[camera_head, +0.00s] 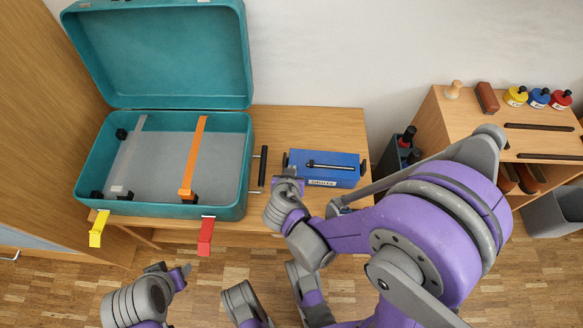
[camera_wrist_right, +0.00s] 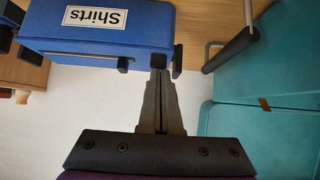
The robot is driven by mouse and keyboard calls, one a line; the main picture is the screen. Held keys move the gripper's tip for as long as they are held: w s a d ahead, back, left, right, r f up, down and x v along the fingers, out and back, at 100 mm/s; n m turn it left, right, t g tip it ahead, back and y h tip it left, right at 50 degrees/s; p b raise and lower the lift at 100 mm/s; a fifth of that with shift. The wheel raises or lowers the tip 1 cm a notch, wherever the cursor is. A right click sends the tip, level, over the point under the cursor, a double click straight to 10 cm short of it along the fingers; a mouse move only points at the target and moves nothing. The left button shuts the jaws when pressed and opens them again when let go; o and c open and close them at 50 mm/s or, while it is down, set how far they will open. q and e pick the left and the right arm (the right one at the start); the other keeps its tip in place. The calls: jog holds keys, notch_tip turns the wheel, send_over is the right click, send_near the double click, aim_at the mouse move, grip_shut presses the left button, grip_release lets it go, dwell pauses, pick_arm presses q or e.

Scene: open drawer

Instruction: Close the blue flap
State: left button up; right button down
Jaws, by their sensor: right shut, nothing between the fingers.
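A blue box (camera_head: 340,176) with a "Shirts" label and a dark bar along its top lies on the wooden table. It also fills the upper left of the right wrist view (camera_wrist_right: 95,38). I cannot make out how far its flap stands open. My right gripper (camera_head: 292,176) is shut and empty at the box's front left corner. In the right wrist view its fingertips (camera_wrist_right: 158,73) are close to a black fitting at the box's edge; I cannot tell whether they touch. My left gripper (camera_head: 172,272) is low at the front left, away from the box; its opening is unclear.
An open teal suitcase (camera_head: 228,207) with grey and orange straps stands left of the box, its black side handle (camera_head: 262,168) close to my right gripper. Red (camera_head: 205,236) and yellow (camera_head: 98,228) latches hang at its front. A wooden shelf (camera_head: 470,118) with bottles is at right.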

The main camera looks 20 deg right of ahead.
pick_arm(q)
jog(key=shift+w+f, duration=0.15)
jog(key=shift+f, duration=0.25)
pick_arm(e)
jog(key=shift+s+a+f+g, duration=0.1)
jog(key=shift+s+f+g, duration=0.05)
jog(key=shift+f, duration=0.4)
jog(key=shift+s+a+f+g, duration=0.1)
jog(key=shift+s+f+g, duration=0.05)
jog(key=shift+f, duration=0.35)
pick_arm(q)
jog(key=shift+r, duration=0.15)
pick_arm(e)
jog(key=shift+d+r, duration=0.1)
jog(key=shift+r, duration=0.1)
notch_tip(320, 180, up, 5)
jog(key=p, duration=0.4)
pick_arm(q)
jog(key=v, duration=0.2)
jog(key=a+v, duration=0.1)
jog(key=v, duration=0.1)
jog(key=shift+b, duration=0.3)
pick_arm(e)
jog(key=s+a+f, duration=0.2)
jog(key=s+a, duration=0.2)
jog(key=s, duration=0.3)
jog(key=shift+s+a+f, duration=0.3)
jog(key=shift+s, duration=0.1)
